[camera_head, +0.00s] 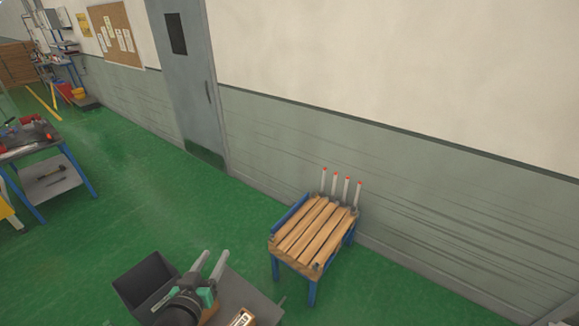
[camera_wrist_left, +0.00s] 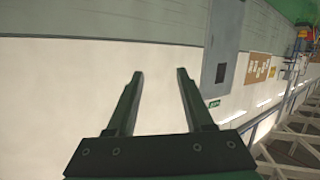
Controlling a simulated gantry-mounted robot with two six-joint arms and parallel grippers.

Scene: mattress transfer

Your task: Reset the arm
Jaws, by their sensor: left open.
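My left gripper (camera_head: 214,255) is low in the head view, raised in front of a grey surface. Its two pale fingers are apart with nothing between them. In the left wrist view the open gripper (camera_wrist_left: 160,73) shows two dark green fingers, spread and empty, against a blank wall. My right gripper is not in view.
A small blue-framed stand with wooden slats (camera_head: 315,232) and several red-tipped white posts stands by the wall, right of my left gripper. A dark open bin (camera_head: 146,280) is just left of the gripper. A workbench (camera_head: 33,140) stands far left. Green floor between is clear.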

